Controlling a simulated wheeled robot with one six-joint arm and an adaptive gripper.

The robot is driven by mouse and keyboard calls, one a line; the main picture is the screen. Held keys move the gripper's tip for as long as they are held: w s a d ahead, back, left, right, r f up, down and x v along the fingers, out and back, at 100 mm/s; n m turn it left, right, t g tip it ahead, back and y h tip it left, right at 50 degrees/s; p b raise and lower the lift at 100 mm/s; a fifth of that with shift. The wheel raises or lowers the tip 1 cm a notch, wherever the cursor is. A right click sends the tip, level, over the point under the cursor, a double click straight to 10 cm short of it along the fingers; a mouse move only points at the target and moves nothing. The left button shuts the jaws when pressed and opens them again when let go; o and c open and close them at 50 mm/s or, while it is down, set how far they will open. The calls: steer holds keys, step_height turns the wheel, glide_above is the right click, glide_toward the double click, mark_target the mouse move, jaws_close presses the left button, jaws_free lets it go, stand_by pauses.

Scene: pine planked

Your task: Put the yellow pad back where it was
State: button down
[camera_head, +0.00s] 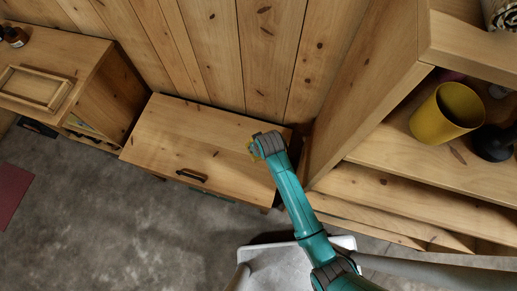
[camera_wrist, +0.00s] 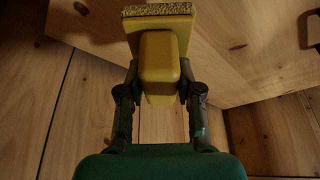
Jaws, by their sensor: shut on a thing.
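The yellow pad (camera_wrist: 158,65) is a yellow block with a dark speckled, rough layer at its far end, seen in the wrist view. My gripper (camera_wrist: 158,88) is shut on it, with one finger on each side. In the head view my gripper (camera_head: 262,145) is over the right end of a low wooden chest (camera_head: 175,130). Only a sliver of the pad (camera_head: 250,148) shows there, at the left of the gripper. I cannot tell whether the pad touches the chest top.
The chest has a dark handle (camera_head: 191,175) near its front; its top is otherwise clear. A tall shelf unit (camera_head: 365,95) stands close on the right, holding a yellow pot (camera_head: 437,113) and a black round object (camera_head: 492,144). A cabinet with a wooden tray (camera_head: 62,94) and bottle (camera_head: 14,37) stands left.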

steer(key=shift+f, duration=2.85)
steer(key=shift+f, duration=0.15)
steer(key=c, duration=0.8)
jaws_free()
steer(key=shift+o, duration=0.2)
steer(key=shift+v, duration=3.85)
